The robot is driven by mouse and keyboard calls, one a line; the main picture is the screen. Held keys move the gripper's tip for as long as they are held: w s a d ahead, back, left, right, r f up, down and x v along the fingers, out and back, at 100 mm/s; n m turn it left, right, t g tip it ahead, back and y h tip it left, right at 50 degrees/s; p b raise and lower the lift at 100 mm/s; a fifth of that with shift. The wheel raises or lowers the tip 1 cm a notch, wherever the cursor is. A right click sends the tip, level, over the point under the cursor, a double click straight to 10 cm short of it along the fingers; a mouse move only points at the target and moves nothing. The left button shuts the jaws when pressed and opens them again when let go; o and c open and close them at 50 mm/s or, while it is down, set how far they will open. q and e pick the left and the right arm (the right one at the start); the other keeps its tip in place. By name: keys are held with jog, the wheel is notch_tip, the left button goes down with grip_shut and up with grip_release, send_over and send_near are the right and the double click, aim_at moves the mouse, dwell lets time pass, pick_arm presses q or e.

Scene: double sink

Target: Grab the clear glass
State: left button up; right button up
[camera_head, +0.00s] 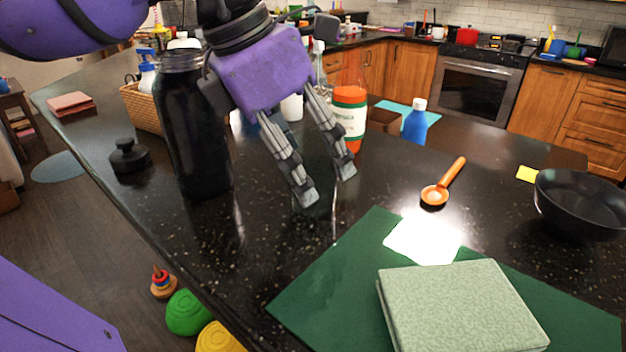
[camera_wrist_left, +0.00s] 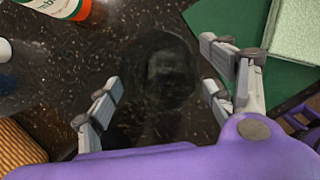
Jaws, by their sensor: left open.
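A faint, see-through round shape, which looks like the clear glass (camera_wrist_left: 165,72), stands on the dark counter in the left wrist view. Its outline is hard to make out against the black stone. My left gripper (camera_head: 326,185) points down over the counter in the head view, its two fingers spread apart. In the left wrist view the open left gripper (camera_wrist_left: 162,92) has its fingers on either side of the round shape. I cannot tell whether they touch it. In the head view the glass is barely discernible near the fingertips. My right gripper is not in view.
A tall black jar (camera_head: 190,130) stands left of my gripper, with a black lid (camera_head: 129,156) nearby. An orange-and-white bottle (camera_head: 349,112) stands just behind the fingers. A green mat (camera_head: 330,262) with a pale book (camera_head: 458,308), an orange scoop (camera_head: 436,194) and a black bowl (camera_head: 580,205) lie right.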

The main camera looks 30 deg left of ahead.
pick_arm(q)
jog(key=shift+x, duration=1.05)
jog(key=shift+w+d+f, duration=0.15)
jog(key=shift+d+f, duration=0.05)
jog(key=shift+f, duration=0.15)
jog(key=c, duration=1.5)
